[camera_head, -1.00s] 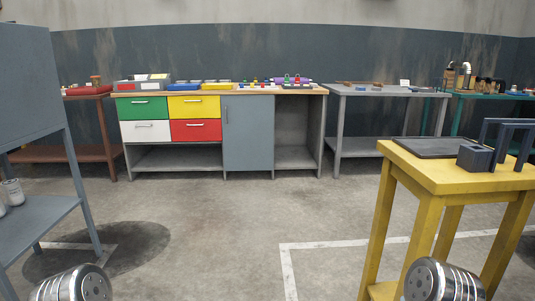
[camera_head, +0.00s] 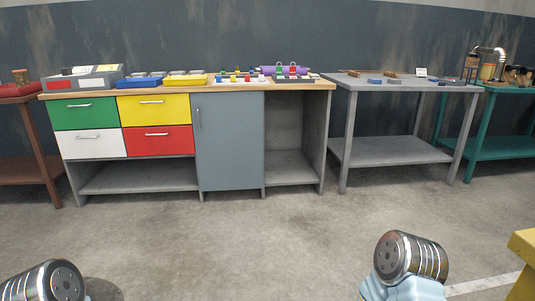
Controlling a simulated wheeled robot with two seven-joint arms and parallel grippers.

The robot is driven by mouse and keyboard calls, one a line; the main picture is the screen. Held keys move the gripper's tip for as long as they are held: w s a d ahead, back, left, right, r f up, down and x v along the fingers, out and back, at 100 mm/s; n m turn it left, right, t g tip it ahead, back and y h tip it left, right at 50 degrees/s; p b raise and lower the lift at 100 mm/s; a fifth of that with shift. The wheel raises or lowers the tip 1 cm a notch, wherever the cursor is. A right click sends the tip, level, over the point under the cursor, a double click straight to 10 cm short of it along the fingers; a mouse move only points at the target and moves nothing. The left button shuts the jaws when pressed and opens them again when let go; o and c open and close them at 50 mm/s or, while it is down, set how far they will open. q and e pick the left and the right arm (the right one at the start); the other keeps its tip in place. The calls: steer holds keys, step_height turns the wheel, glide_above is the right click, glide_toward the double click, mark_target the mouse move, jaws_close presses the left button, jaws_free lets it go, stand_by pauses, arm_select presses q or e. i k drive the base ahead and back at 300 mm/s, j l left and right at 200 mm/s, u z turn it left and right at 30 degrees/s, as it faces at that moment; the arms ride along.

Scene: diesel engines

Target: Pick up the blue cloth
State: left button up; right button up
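I cannot make out a blue cloth for certain. Small flat blue items (camera_head: 376,81) lie on the grey metal table (camera_head: 352,80) at the right, too small to tell what they are. A blue tray-like item (camera_head: 138,82) lies on the workbench (camera_head: 222,90) at the left. Only rounded metallic links of my two arms show along the bottom edge. Neither gripper is in view.
The workbench has green (camera_head: 84,112), yellow, white and red drawers and a closed grey door (camera_head: 230,140). A teal table (camera_head: 500,146) stands at the far right. A yellow table edge (camera_head: 524,250) is close at right. The floor (camera_head: 240,240) ahead is clear.

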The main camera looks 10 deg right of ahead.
mark_target(373, 81)
steer(key=i+z, duration=0.15)
steer(key=i, duration=0.55)
steer(key=i+j+z, duration=0.1)
steer(key=i, duration=0.6)
steer(key=i+z, duration=0.6)
steer(key=z, duration=0.2)
steer(key=i+z, duration=0.25)
steer(key=z, duration=0.15)
steer(key=i+l+z, duration=0.1)
steer(key=i+z, duration=0.35)
steer(key=z, duration=0.3)
steer(key=i+z, duration=0.35)
steer(key=i, duration=0.95)
steer(key=i+u, duration=0.3)
steer(key=i, duration=0.25)
steer(key=i+l+u, duration=0.25)
steer(key=i, duration=0.3)
steer(key=i+l+u, duration=0.15)
steer(key=i+u, duration=0.15)
steer(key=i, duration=0.2)
